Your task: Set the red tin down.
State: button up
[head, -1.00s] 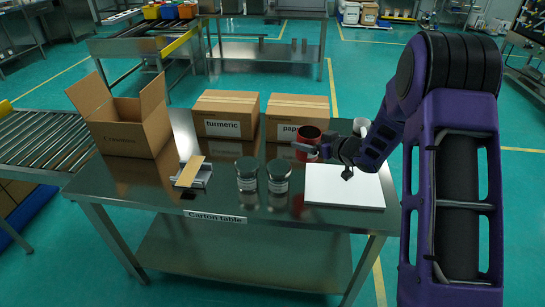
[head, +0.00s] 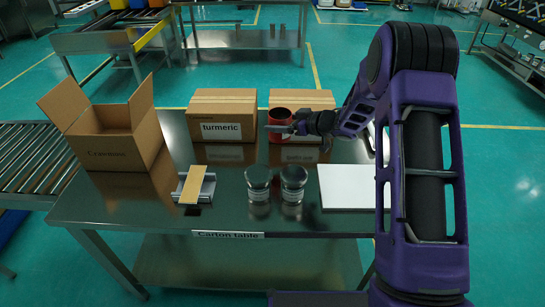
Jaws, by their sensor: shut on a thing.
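The red tin (head: 279,120) is in my gripper (head: 282,128), which is shut on it. The tin looks upright, in front of the left part of the right closed carton (head: 315,99), and hides part of that carton's label. A dark reflection shows on the steel table (head: 225,222) below it, and I cannot tell for sure whether the tin touches the table. My wrist reaches in from the right and covers part of the tin's lower right side.
Two glass jars (head: 259,184) stand front centre. A white board (head: 347,187) lies to their right, partly behind my arm. A small metal tray with a tan strip (head: 193,187) is left. The turmeric carton (head: 222,115) and an open carton (head: 110,140) stand behind.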

notch_tip(320, 180, down, 10)
jog(key=shift+b, duration=0.8)
jog(key=shift+f, duration=0.1)
jog(key=shift+f, duration=0.15)
jog(key=o, duration=1.1)
jog(key=shift+r, duration=0.2)
jog(key=shift+d+r, duration=0.1)
jog(key=shift+r, duration=0.05)
jog(key=p+v, duration=0.1)
jog(key=v, duration=1)
jog(key=shift+s+d, duration=0.25)
jog(key=shift+s, duration=0.1)
